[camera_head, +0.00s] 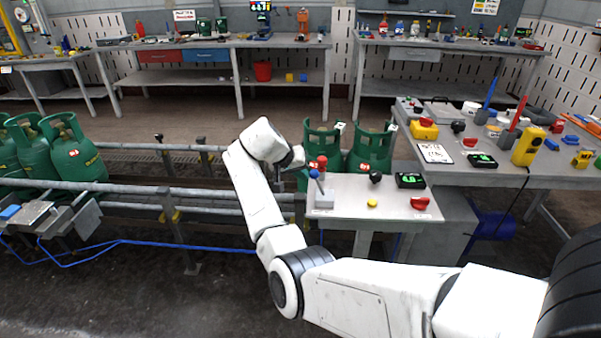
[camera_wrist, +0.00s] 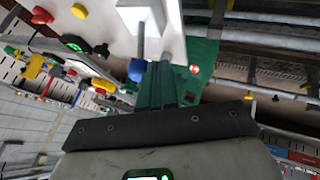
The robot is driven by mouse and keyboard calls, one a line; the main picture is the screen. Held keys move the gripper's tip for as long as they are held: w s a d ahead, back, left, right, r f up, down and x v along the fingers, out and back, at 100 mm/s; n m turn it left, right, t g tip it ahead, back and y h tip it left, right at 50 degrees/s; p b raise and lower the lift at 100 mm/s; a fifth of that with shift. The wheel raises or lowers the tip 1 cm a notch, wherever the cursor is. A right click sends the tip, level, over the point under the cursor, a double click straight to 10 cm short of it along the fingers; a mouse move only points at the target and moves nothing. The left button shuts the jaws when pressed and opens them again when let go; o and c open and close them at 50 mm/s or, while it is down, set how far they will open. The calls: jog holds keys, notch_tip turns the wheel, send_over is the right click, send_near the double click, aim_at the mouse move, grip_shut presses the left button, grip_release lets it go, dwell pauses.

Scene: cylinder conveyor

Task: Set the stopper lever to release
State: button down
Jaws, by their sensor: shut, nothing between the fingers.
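The stopper levers stand on the left edge of a small white table. One has a blue knob (camera_head: 314,173) and the other a red knob (camera_head: 322,162). In the wrist view the blue knob (camera_wrist: 137,70) sits at the end of a grey rod, close beside my fingertips. I cannot tell if they touch. My gripper (camera_wrist: 160,65) is shut and empty. In the head view my gripper (camera_head: 301,160) is partly hidden by my wrist, just left of the levers. The red knob is not clear in the wrist view.
The white table (camera_head: 345,205) also holds a black knob (camera_head: 376,177), a yellow button (camera_head: 372,203), a red switch (camera_head: 420,203) and a display (camera_head: 410,181). Green cylinders (camera_head: 370,150) stand behind it. Conveyor rails (camera_head: 130,190) run left with more cylinders (camera_head: 75,150). A cluttered workbench (camera_head: 470,175) stands right.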

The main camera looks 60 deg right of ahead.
jog(key=shift+s+d+r+p, duration=0.1)
jog(key=shift+s+r+p, duration=0.15)
jog(key=shift+s+p, duration=0.05)
jog(key=shift+t, duration=0.3)
jog(key=p, duration=0.1)
jog(key=s+r+t+p, duration=0.1)
jog(key=p, duration=0.1)
jog(key=shift+s+d+r+m+y, duration=0.15)
jog(key=shift+s+d+m+y, duration=0.15)
jog(key=shift+y, duration=0.1)
jog(key=s+d+m+t+y+p, duration=0.1)
jog(key=s+d+t+p, duration=0.1)
jog(key=s+p, duration=0.4)
jog(key=shift+s+d+t+p, duration=0.3)
jog(key=shift+d+t+p, duration=0.1)
jog(key=shift+t, duration=0.3)
jog(key=shift+s, duration=0.25)
jog(key=shift+r+y, duration=0.1)
jog(key=shift+y, duration=0.2)
